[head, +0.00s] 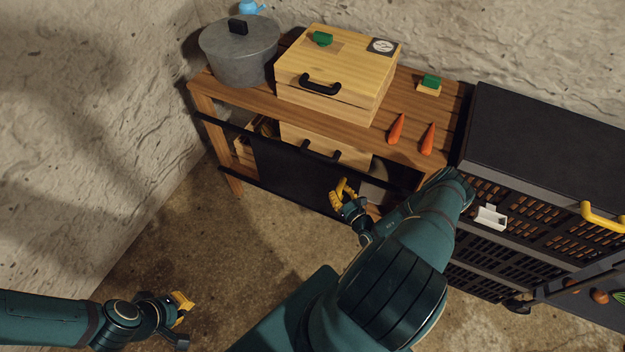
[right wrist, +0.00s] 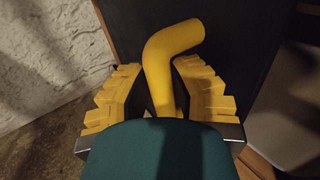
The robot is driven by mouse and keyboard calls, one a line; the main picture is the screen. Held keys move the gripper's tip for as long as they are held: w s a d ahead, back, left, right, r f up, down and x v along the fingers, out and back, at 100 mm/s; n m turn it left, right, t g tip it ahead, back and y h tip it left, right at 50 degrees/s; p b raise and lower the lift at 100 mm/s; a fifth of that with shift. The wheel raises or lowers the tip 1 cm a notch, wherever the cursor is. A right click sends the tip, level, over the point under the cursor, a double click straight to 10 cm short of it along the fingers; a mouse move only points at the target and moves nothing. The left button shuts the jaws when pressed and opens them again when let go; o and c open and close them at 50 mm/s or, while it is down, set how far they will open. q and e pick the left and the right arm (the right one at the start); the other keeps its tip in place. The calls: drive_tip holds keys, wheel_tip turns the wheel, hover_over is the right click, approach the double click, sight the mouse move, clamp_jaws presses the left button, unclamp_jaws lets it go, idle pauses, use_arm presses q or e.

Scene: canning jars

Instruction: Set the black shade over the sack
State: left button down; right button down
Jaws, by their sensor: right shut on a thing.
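The black shade (head: 290,178) is a flat dark panel under the wooden table, between two black rails. It fills much of the right wrist view (right wrist: 240,40). My right gripper (head: 343,190) is at the panel's right part; its yellow fingers (right wrist: 165,95) are shut on a bent yellow handle (right wrist: 175,42) in front of the panel. A pale surface (head: 374,193) shows right of the panel; I cannot tell if it is the sack. No sack is clearly visible. My left gripper (head: 183,306) is low at the left, over the floor, away from the table; its opening is unclear.
On the table (head: 222,88) stand a grey pot (head: 240,55), a wooden box (head: 325,72) and two carrots (head: 397,129). A wooden crate (head: 243,150) shows under it at the left. A black slatted cabinet (head: 545,130) stands at the right. The floor in front is clear.

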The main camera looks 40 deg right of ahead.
drive_tip(key=s+d+b, duration=0.1)
drive_tip(key=s+d, duration=0.2)
drive_tip(key=s, duration=0.5)
drive_tip(key=s+d+b, duration=0.1)
drive_tip(key=s+d, duration=0.3)
drive_tip(key=s, duration=0.5)
drive_tip(key=shift+s+d+b, duration=0.15)
drive_tip(key=shift+s+b, duration=0.15)
drive_tip(key=shift+b, duration=0.1)
drive_tip(key=c, duration=1.1)
unclamp_jaws()
drive_tip(key=s, duration=0.4)
drive_tip(key=s+a, duration=0.1)
drive_tip(key=s, duration=0.2)
drive_tip(key=s+a, duration=0.1)
drive_tip(key=s, duration=0.3)
drive_tip(key=shift+s+a, duration=0.15)
drive_tip(key=shift+s, duration=0.2)
